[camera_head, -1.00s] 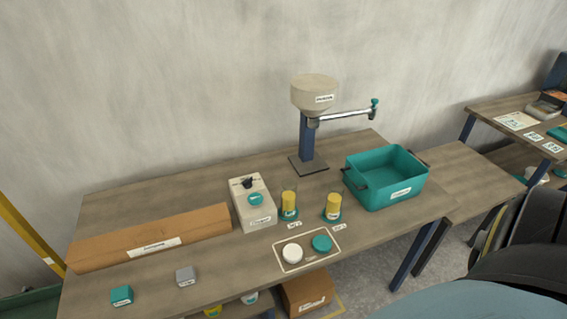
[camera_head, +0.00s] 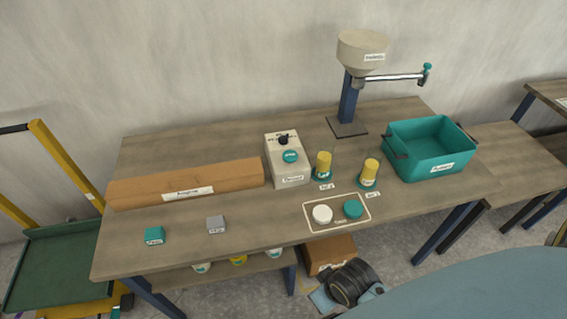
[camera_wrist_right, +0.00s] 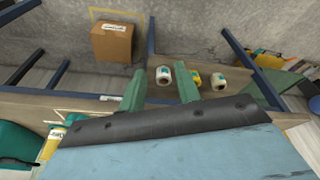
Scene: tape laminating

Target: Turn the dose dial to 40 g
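The beige dispenser box (camera_head: 288,172) stands on the table. A black dose dial (camera_head: 283,140) sits on its upper face, above a round teal button (camera_head: 290,157). The scale marks around the dial are too small to read, so its setting cannot be told. In the right wrist view my right gripper (camera_wrist_right: 160,72) has two green fingers apart with nothing between them. It is away from the dial, which that view does not show. My left gripper is not in view.
A hopper (camera_head: 362,52) on a post and a teal bin (camera_head: 432,150) stand to the right. Two yellow-filled cups (camera_head: 323,165) (camera_head: 369,170) stand beside the box. A long cardboard carton (camera_head: 185,184) lies left. White and teal discs (camera_head: 322,214) (camera_head: 353,209) lie in front.

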